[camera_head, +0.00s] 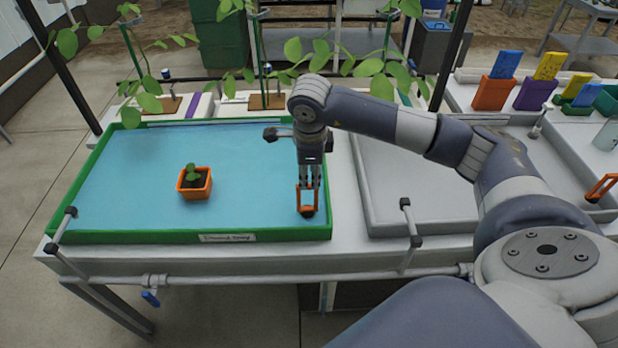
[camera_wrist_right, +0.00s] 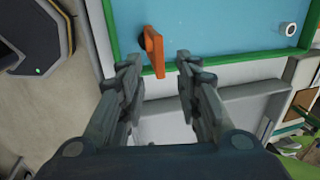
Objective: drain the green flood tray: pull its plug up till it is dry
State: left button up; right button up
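The green flood tray (camera_head: 190,237) is on the left side of the bench, with blue water (camera_head: 240,170) across its floor. An orange plug handle (camera_head: 306,202) stands near its right end. My right gripper (camera_head: 311,184) points down over the handle. In the right wrist view, the orange handle (camera_wrist_right: 154,50) shows between and just beyond the fingertips (camera_wrist_right: 158,65), with gaps on both sides, so the gripper is open. The plug's lower end cannot be made out. My left gripper is not in view.
An orange pot with a seedling (camera_head: 194,184) stands in the tray's water. A grey tray (camera_head: 400,180) lies to the right, with another orange handle (camera_head: 601,188) at its far right. A rail (camera_head: 300,279) runs along the bench front. Leafy plants (camera_head: 370,72) stand behind.

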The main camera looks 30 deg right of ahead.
notch_tip(320, 180, up, 9)
jog(key=s, duration=0.1)
jog(key=shift+s+a+f, duration=0.2)
jog(key=shift+s+a, duration=0.05)
jog(key=shift+a, duration=0.2)
